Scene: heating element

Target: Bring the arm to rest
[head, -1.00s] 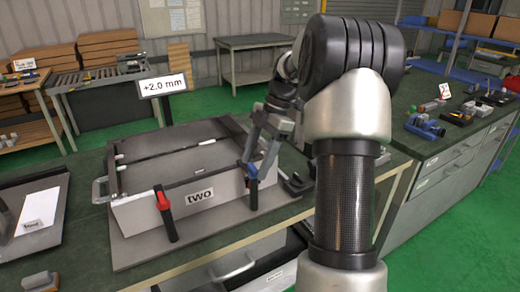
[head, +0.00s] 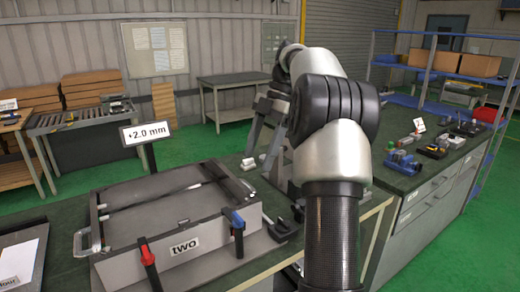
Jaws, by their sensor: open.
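My arm rises at the right of centre in the head view, with its elbow bent and its far end reaching back and down. My gripper (head: 259,157) hangs beyond the elbow with its fingers pointing down. It is open, and I see nothing between the fingers. It is to the right of and behind the grey box labelled "two" (head: 205,232), apart from it. Part of the gripper and wrist is hidden behind my own arm links.
A red-topped clamp (head: 149,262) and a blue-topped clamp (head: 237,232) stand at the box's front. A "+2.0 mm" sign (head: 145,133) stands behind it. Small parts, including a blue vise (head: 403,162), lie on the right bench. White pieces (head: 248,163) lie near my gripper.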

